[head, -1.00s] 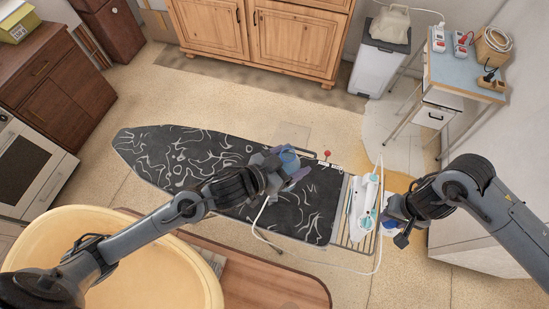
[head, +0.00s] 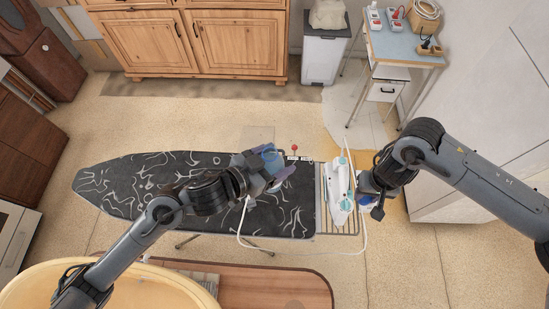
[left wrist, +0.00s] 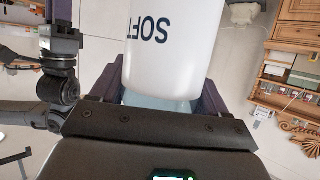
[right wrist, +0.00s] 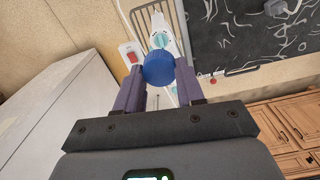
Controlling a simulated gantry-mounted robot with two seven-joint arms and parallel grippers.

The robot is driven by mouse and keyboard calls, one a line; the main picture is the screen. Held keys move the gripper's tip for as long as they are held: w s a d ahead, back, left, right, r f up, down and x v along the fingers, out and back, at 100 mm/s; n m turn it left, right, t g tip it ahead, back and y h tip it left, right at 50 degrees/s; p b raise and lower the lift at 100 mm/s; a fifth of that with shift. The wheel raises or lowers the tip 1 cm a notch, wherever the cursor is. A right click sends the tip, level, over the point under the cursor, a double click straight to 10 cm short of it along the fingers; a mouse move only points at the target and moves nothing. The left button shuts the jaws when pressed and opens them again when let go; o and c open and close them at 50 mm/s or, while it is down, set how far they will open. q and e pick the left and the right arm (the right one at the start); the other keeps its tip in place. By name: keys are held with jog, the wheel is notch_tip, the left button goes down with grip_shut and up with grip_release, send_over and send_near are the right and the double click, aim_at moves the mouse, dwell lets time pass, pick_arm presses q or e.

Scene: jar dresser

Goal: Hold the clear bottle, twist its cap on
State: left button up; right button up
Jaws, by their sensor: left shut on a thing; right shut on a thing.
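The bottle (left wrist: 175,45) has a white label with the dark letters SOFT and a pale, translucent light-blue part. It fills the upper middle of the left wrist view. My left gripper (left wrist: 160,92) is shut on it. In the head view the bottle (head: 272,158) shows as a bluish shape in the left gripper, above the ironing board; its mouth cannot be made out. My right gripper (right wrist: 160,80) is shut on a round blue cap (right wrist: 158,67). In the head view the right gripper (head: 366,196) is beside the iron, apart from the bottle.
The dark ironing board (head: 130,185) lies below, with a white and teal iron (head: 340,187) on its rack. A white cord loops in front. A yellowish tub (head: 120,290) is at the lower left. A blue-topped table (head: 400,45) stands at the back right.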

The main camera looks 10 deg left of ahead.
jog(key=w+a+r+n, duration=0.2)
jog(key=w+a+r, duration=0.1)
jog(key=a+r, duration=0.45)
notch_tip(320, 180, up, 19)
jog(key=n, duration=0.6)
send_over(269, 149)
jog(key=shift+w+r, duration=0.1)
jog(key=shift+r, duration=0.1)
jog(key=shift+f, duration=0.1)
jog(key=shift+f, duration=1.9)
jog(key=shift+f, duration=0.15)
jog(key=shift+f, duration=0.75)
jog(key=shift+f, duration=0.65)
pick_arm(q)
jog(key=shift+r, duration=0.3)
pick_arm(e)
jog(key=shift+f, duration=0.2)
